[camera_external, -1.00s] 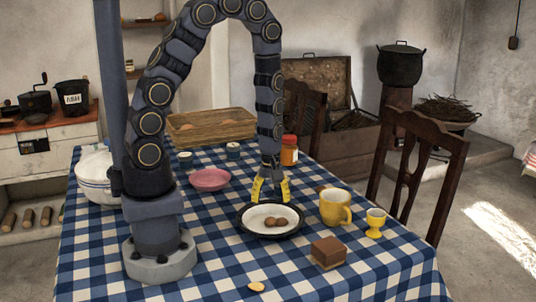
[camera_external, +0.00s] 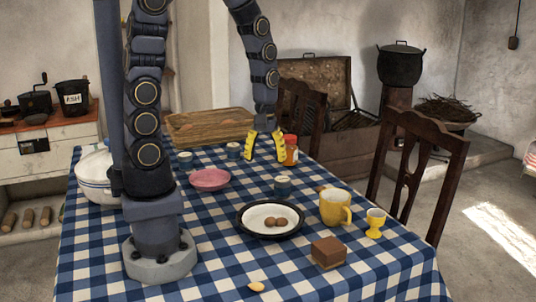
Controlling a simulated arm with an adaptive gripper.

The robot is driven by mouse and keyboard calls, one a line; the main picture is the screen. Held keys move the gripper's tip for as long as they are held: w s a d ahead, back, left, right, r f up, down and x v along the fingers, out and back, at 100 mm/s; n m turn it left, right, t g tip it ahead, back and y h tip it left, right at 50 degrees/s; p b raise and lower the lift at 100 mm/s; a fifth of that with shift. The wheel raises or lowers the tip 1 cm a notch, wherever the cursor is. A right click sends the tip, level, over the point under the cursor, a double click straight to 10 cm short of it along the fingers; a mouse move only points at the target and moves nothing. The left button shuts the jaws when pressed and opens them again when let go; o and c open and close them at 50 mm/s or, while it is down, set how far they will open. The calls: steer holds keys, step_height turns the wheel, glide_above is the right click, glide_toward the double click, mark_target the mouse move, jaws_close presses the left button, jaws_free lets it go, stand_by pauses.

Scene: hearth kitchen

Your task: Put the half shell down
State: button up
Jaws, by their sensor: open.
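Two small brown rounded pieces sit close together on a white plate with a dark rim (camera_external: 246,228); the left one (camera_external: 269,222) and the right one (camera_external: 281,222) look like shell pieces, but they are too small to tell which is the half shell. My gripper (camera_external: 266,158) has yellow fingers spread wide, pointing down. It is open and empty, above and behind the plate, beside a red-lidded jar (camera_external: 291,155) in the picture.
A yellow mug (camera_external: 334,208), a yellow egg cup (camera_external: 375,225) and a brown block (camera_external: 327,250) stand right of the plate. A small blue pot (camera_external: 282,186) is behind it, a pink bowl (camera_external: 209,179) back left. The checked cloth left of the plate is clear.

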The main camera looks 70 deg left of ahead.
steer(key=s+d+r+m+g, duration=0.1)
steer(key=s+r+m, duration=1)
steer(key=s, duration=0.4)
steer(key=shift+d+r+g+y, duration=0.3)
steer(key=shift+d+r, duration=0.05)
steer(key=shift+d, duration=0.05)
steer(key=shift+w, duration=0.1)
stand_by(1.2)
